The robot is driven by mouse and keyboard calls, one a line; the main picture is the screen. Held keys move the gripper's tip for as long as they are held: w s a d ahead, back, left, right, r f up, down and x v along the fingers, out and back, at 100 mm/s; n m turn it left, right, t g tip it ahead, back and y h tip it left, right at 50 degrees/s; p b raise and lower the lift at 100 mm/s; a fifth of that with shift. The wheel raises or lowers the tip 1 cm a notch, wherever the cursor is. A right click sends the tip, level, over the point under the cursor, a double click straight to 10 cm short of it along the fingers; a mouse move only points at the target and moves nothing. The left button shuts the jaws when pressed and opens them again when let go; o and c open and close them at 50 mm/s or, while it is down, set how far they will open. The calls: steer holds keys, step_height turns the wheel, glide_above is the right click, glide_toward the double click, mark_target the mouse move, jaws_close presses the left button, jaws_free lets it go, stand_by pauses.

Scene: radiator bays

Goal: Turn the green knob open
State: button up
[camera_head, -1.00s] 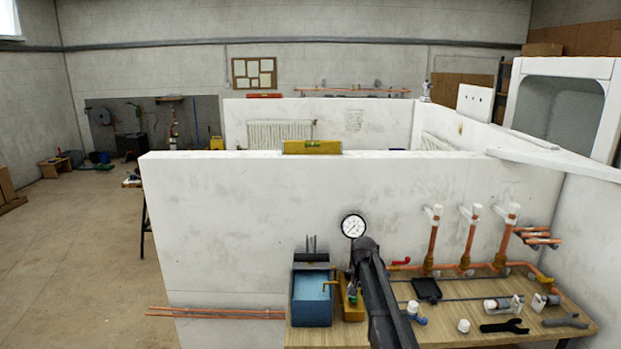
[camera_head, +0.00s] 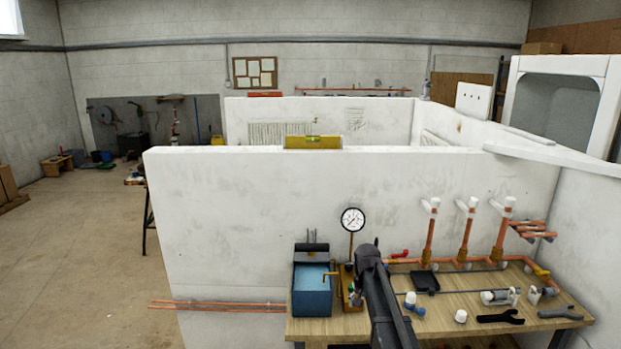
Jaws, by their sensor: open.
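I cannot make out a green knob for certain. A tiny greenish spot (camera_head: 358,287) shows just left of my dark arm, low by the yellow-brown part under the pressure gauge (camera_head: 352,219); it is too small to tell what it is. My arm rises from the bottom edge over the workbench (camera_head: 310,326) and ends at a dark joint below and right of the gauge. My gripper's fingers do not show; the arm hides whatever is behind it.
A blue tank (camera_head: 312,292) stands left of my arm. Copper pipes with white caps (camera_head: 427,240) rise along the white wall (camera_head: 250,215) at right. A red-handled valve (camera_head: 400,254), black pad (camera_head: 426,282) and wrench (camera_head: 500,316) are on the bench. Open floor (camera_head: 85,270) lies left.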

steer(key=s+f+n+b, duration=0.2)
steer(key=s+f+b, duration=0.1)
steer(key=s, duration=0.9)
steer(key=s+f+n+b, duration=0.1)
steer(key=s+f+b, duration=0.3)
steer(key=s, duration=0.8)
steer(key=shift+s+d+f+n+b, duration=0.3)
steer(key=shift+s+f+n, duration=0.1)
steer(key=shift+f, duration=0.1)
